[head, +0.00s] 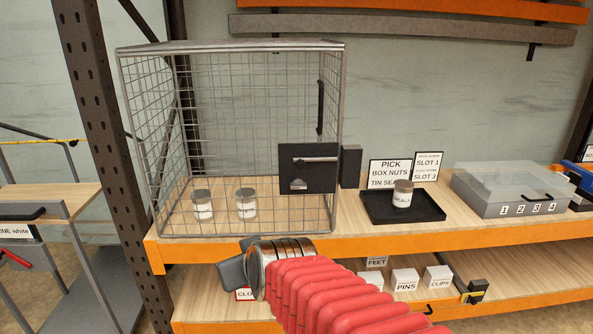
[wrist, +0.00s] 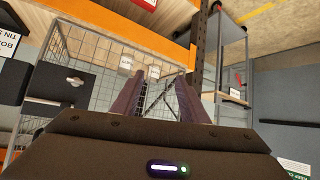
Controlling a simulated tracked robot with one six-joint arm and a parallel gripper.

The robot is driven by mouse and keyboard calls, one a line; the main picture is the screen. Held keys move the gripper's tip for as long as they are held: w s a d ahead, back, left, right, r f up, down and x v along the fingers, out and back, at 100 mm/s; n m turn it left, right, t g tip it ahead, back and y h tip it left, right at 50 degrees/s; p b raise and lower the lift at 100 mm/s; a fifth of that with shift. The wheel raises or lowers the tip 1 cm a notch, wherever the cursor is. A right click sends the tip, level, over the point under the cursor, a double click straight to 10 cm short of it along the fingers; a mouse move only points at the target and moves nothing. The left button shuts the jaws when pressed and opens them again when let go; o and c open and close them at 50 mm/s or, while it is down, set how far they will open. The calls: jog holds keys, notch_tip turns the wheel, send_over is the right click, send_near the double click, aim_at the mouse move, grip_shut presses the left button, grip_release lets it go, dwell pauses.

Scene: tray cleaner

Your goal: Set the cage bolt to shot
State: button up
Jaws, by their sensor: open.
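The wire cage (head: 232,45) stands on the shelf. Its bolt plate (head: 308,187), a black panel, is at the front right. A silver bolt bar (head: 316,160) lies level across the plate. A black block (head: 350,166) sits just right of the plate; I cannot tell whether the bar enters it. In the wrist view the plate (wrist: 62,94) and its silver bolt (wrist: 75,82) are at the left. My gripper (head: 238,260) is below and left of the plate, in front of the shelf edge. It is open and empty, fingers apart in the wrist view (wrist: 157,95).
Two labelled tins (head: 202,205) and (head: 246,204) stand in the cage. A black tray (head: 428,212) holds another tin (head: 403,195). A clear-lidded organiser box (head: 520,205) is farther right. Labelled bins (head: 405,280) line the lower shelf. A dark upright post (head: 105,130) rises left of the cage.

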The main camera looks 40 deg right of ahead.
jog(key=w+d+r+m+t+h, duration=0.1)
jog(key=d+r+h, duration=0.1)
jog(key=d, duration=0.5)
jog(key=w+d+r+m+t+h, duration=0.1)
jog(key=w+d+r+t+h, duration=0.1)
jog(key=d, duration=0.5)
jog(key=w+d+r+m+t+h, duration=0.1)
jog(key=w+d+r+h, duration=0.1)
jog(key=d+h, duration=0.2)
jog(key=d, duration=0.2)
jog(key=shift+d+t, duration=0.3)
jog(key=shift+d, duration=0.1)
jog(key=shift+w, duration=0.15)
